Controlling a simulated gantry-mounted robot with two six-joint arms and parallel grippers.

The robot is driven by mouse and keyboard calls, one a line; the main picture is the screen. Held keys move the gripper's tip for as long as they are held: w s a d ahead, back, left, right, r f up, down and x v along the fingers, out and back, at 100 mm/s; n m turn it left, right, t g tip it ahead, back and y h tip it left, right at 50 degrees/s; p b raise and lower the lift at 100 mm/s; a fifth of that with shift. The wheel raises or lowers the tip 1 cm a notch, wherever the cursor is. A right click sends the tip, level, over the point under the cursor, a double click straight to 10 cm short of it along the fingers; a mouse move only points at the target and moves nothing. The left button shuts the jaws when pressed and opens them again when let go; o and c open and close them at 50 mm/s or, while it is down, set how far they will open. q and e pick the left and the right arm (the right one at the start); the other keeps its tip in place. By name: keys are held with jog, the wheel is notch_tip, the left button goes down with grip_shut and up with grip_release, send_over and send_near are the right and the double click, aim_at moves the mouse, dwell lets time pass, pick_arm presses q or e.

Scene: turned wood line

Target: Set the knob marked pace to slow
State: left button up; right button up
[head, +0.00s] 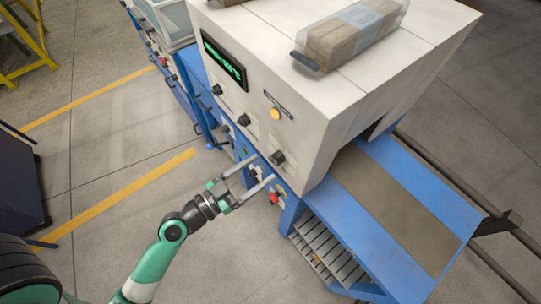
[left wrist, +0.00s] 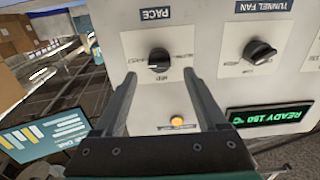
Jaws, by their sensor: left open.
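The black pace knob (head: 278,158) is on the front of the white machine, at the right end of a row of knobs. In the left wrist view the pace knob (left wrist: 159,60) sits on a pale plate beside a dark PACE label (left wrist: 156,14). The small marks around it are too blurred to read surely, and I cannot tell its setting. My left gripper (head: 262,168) is open and empty, its fingers pointing at the panel. In the left wrist view my left gripper (left wrist: 160,73) has one finger on each side of the knob, apart from it. My right gripper is out of view.
The tunnel fan knob (left wrist: 259,51) is beside the pace knob. An amber light (head: 275,114) and a green-lettered display (head: 224,60) share the panel. A red button (head: 273,198) is on the blue frame below. A blue-edged conveyor (head: 405,215) extends at right.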

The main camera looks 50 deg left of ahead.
aim_at(272, 162)
pick_arm(q)
jog(key=w, duration=0.4)
jog(key=shift+w+p, duration=0.2)
jog(key=shift+p, duration=0.2)
jog(key=shift+c, duration=0.3)
grip_shut()
